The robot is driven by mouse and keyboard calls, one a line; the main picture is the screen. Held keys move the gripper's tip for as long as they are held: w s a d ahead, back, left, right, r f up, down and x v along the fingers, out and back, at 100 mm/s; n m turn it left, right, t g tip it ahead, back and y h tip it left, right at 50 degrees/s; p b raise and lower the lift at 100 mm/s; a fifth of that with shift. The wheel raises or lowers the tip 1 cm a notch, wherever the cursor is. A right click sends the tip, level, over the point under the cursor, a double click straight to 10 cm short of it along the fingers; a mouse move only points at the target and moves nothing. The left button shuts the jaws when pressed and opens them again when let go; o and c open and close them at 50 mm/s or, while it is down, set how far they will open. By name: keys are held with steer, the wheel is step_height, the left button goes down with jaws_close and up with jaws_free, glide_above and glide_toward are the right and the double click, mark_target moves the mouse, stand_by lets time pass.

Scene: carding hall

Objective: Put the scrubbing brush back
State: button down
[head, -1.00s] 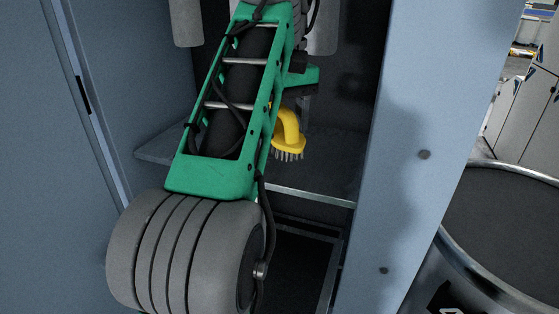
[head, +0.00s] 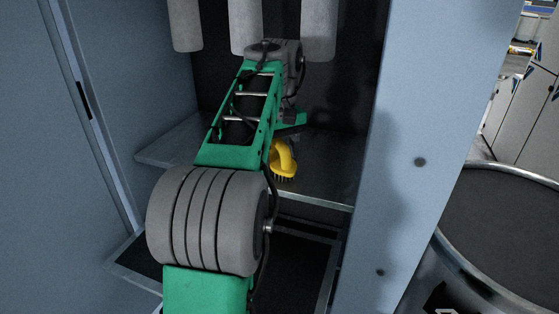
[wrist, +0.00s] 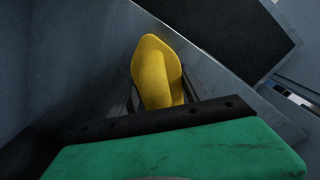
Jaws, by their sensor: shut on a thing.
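The yellow scrubbing brush (head: 283,158) with dark bristles is inside the blue locker, close above or at the grey shelf (head: 322,175). Its bristles point down, and I cannot tell whether they touch the shelf. My gripper (head: 290,140) is shut on the brush's yellow body; the fingers are mostly hidden behind my green arm link in the head view. In the wrist view the brush (wrist: 158,72) stands out beyond the dark gripper edge, with part of the fingers (wrist: 158,104) showing beside it.
Grey cylinders (head: 318,30) hang at the top of the locker. The locker's right post (head: 425,110) and left door (head: 60,190) flank the opening. A dark compartment lies below the shelf. A round metal drum (head: 510,230) stands outside on the right.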

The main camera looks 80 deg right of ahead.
steer(key=c, duration=0.5)
jaws_free()
